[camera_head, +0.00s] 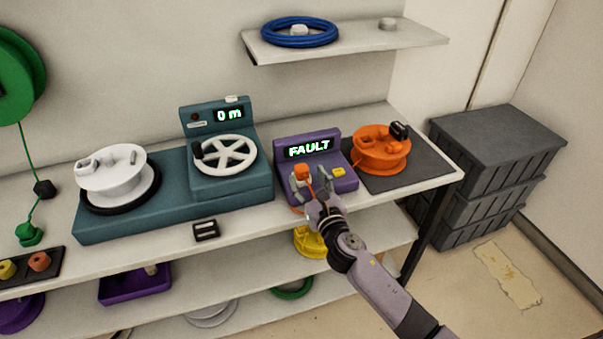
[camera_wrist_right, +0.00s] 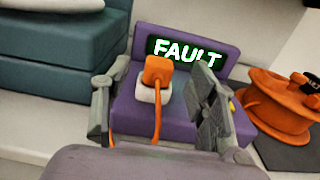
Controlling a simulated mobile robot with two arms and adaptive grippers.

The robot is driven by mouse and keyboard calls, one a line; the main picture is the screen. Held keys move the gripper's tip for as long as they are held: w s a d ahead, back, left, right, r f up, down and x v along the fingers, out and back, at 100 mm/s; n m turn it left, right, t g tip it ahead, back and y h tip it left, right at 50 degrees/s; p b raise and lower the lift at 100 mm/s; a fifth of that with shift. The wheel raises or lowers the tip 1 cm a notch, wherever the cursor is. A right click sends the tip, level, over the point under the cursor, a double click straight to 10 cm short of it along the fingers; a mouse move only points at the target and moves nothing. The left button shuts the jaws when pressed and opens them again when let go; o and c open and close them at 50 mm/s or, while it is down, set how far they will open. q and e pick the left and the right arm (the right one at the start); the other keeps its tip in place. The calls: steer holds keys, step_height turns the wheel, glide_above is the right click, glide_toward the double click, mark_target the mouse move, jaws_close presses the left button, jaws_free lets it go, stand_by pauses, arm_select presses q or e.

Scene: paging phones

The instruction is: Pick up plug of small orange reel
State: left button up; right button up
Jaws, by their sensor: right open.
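The small orange reel (camera_head: 381,150) sits on a dark mat at the right end of the bench and also shows at the right of the right wrist view (camera_wrist_right: 281,100). Its orange plug (camera_head: 303,171) is at the purple tester (camera_head: 345,184), whose screen reads FAULT. In the right wrist view the plug (camera_wrist_right: 158,69) sits on a white block, with an orange cord hanging toward me. My right gripper (camera_head: 309,183) is open, with its fingers on either side of the plug and visible gaps to both. My left gripper is not in view.
A teal measuring machine (camera_head: 205,187) reading 0 m, with a white reel (camera_head: 113,178), stands left of the tester. A blue coil (camera_head: 299,32) lies on the upper shelf. Dark crates (camera_head: 490,150) stand right of the bench. A small black buckle-like piece (camera_head: 206,231) lies near the front edge.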

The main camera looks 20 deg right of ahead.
mark_target(302, 167)
steer(key=shift+w+f+b, duration=0.15)
steer(key=shift+w+f, duration=0.05)
steer(key=shift+w, duration=1.3)
steer(key=shift+w+f+b, duration=0.15)
steer(key=shift+w+f, duration=0.05)
steer(key=shift+w, duration=1.3)
steer(key=c, duration=1.2)
jaws_close()
steer(key=shift+r, duration=0.2)
